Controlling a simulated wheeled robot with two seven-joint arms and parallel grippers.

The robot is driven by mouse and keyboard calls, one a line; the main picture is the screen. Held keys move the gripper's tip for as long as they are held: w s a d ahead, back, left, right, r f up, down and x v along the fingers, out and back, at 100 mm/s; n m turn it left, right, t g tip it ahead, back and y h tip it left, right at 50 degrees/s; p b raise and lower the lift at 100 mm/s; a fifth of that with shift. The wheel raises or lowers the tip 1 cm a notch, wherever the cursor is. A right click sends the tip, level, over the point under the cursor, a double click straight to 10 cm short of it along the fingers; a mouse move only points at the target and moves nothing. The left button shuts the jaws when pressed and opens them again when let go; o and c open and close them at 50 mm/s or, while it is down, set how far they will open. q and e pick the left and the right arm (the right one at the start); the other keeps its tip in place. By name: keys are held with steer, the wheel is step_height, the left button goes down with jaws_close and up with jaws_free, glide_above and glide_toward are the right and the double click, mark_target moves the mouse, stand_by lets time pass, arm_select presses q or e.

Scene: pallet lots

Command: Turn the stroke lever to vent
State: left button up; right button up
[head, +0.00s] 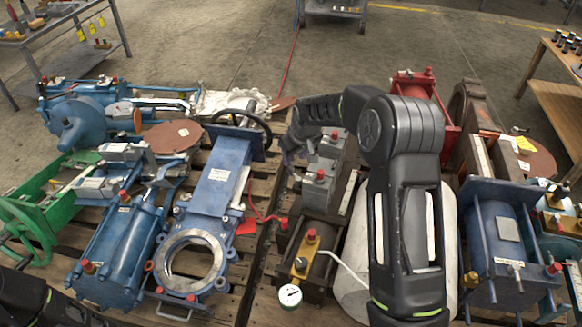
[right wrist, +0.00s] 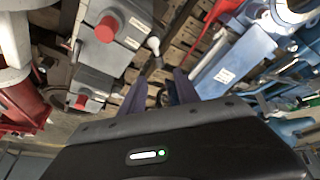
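A grey valve block (head: 325,165) with red caps stands on the pallet in the middle of the head view, and its grey body (right wrist: 110,40) fills the upper left of the right wrist view. A small lever-like part with a pale rounded end (right wrist: 154,44) and dark stem sticks out beside it; I cannot tell for certain that it is the stroke lever. My right gripper (right wrist: 160,88) is beside the block, its dark fingers apart around or below that stem. My left gripper is out of view.
A blue gate valve (head: 215,185) with a black handwheel stands close left of the block. A pressure gauge (head: 290,296) and brass fitting are in front. A blue cylinder (head: 500,240) and red frame (head: 412,85) stand right.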

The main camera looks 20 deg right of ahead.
mark_target(290, 168)
steer(key=b+x, duration=0.2)
steer(key=x, duration=0.4)
steer(key=shift+f, duration=0.2)
steer(key=shift+w+f+b, duration=0.3)
steer(key=shift+f+b, duration=0.05)
steer(key=shift+f, duration=0.15)
steer(key=shift+c, duration=0.6)
jaws_close()
